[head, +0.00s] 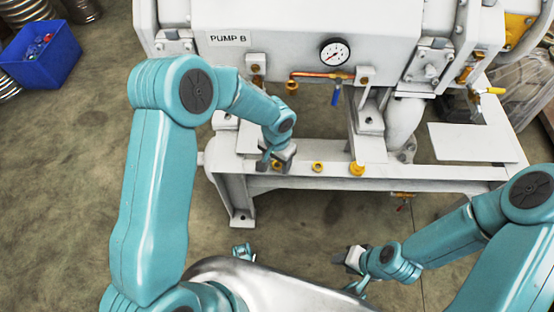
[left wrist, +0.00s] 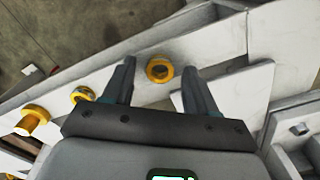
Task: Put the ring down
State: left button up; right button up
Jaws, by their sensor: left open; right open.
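A brass ring (left wrist: 159,69) with a dark centre lies on the white beam, between the open fingertips of my left gripper (left wrist: 159,72) in the left wrist view. Gaps show between the ring and both fingers. In the head view my left gripper (head: 277,158) is low over the left part of the front beam (head: 430,171), and the ring is partly hidden there. A second brass ring (head: 318,167) and a taller brass piece (head: 357,169) stand farther right on the beam. My right gripper (head: 352,262) is open and empty, low in front of the frame.
The white pump body (head: 280,30) with a gauge (head: 335,52) and a blue-handled valve (head: 336,96) stands behind the beam. A white plate (head: 470,143) is on the right. A blue bin (head: 42,55) stands at upper left.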

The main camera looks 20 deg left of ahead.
aim_at(277, 165)
pick_arm(q)
notch_tip(277, 165, up, 12)
jog(key=p, duration=0.3)
jog(key=s+d+f+n+h, duration=0.2)
jog(key=s+f+n+h, duration=0.2)
jog(key=s+f, duration=1.2)
jog(key=s+n, duration=0.1)
jog(key=s, duration=0.3)
jog(key=shift+s+d, duration=0.1)
notch_tip(277, 165, up, 20)
jog(key=p, duration=2)
jog(key=shift+f, duration=0.2)
